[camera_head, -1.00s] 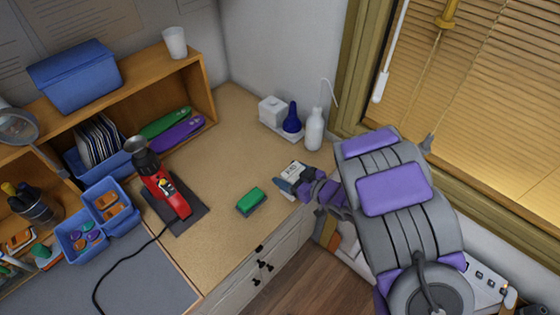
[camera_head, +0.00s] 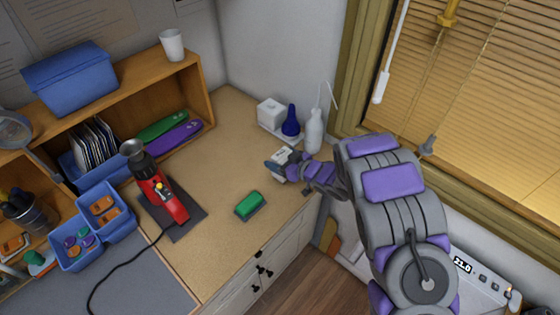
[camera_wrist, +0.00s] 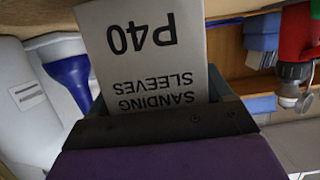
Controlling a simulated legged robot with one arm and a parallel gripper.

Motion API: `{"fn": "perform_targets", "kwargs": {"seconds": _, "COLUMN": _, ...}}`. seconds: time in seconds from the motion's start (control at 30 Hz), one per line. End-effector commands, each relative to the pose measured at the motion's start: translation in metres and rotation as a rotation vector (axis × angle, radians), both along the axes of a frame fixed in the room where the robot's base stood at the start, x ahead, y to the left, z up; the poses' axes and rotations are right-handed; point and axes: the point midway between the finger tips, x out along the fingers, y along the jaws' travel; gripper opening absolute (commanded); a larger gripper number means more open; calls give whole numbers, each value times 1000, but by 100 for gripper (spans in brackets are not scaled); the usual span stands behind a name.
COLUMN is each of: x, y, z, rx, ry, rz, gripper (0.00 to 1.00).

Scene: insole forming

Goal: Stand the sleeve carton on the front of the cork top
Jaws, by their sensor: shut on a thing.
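The sleeve carton (camera_head: 284,152) is a pale box. In the wrist view the carton (camera_wrist: 150,45) fills the middle, and its print "P40 SANDING SLEEVES" appears upside down. My gripper (camera_head: 278,166) is shut on it; in the wrist view my gripper (camera_wrist: 155,118) shows dark jaws across the carton's near end. The cork top (camera_head: 232,165) is the tan desk surface beneath. The carton is over its right part, near the bottles. I cannot tell whether it touches the cork. Its lower part is hidden by my gripper.
A green block (camera_head: 250,204) lies near the cork's front edge. A red tool (camera_head: 162,195) stands on a dark mat to the left. A white bottle (camera_head: 314,132), blue bulb (camera_head: 291,121) and white box (camera_head: 271,112) stand behind the carton. Cork is bare around the green block.

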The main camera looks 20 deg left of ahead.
Motion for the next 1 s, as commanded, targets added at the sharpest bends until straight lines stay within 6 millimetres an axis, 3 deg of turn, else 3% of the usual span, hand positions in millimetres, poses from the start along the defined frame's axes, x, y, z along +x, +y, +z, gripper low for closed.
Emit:
{"fn": "perform_targets", "kwargs": {"seconds": 0.07, "x": 0, "y": 0, "z": -9, "rx": 1, "ry": 2, "rz": 0, "gripper": 38}}
{"fn": "perform_targets", "kwargs": {"seconds": 0.23, "x": 0, "y": -1, "z": -7, "rx": 1, "ry": 0, "rz": 1, "gripper": 38}}
{"fn": "perform_targets", "kwargs": {"seconds": 0.27, "x": 0, "y": -1, "z": -7, "rx": 1, "ry": 1, "rz": 1, "gripper": 81}}
{"fn": "perform_targets", "kwargs": {"seconds": 0.47, "x": 0, "y": -3, "z": -6, "rx": 3, "ry": 0, "rz": 0, "gripper": 100}}
{"fn": "perform_targets", "kwargs": {"seconds": 0.77, "x": -1, "y": -3, "z": -6, "rx": 1, "ry": 0, "rz": 0, "gripper": 100}}
{"fn": "perform_targets", "kwargs": {"seconds": 1.0, "x": -13, "y": -36, "z": 5, "rx": -2, "ry": 0, "rz": -3, "gripper": 100}}
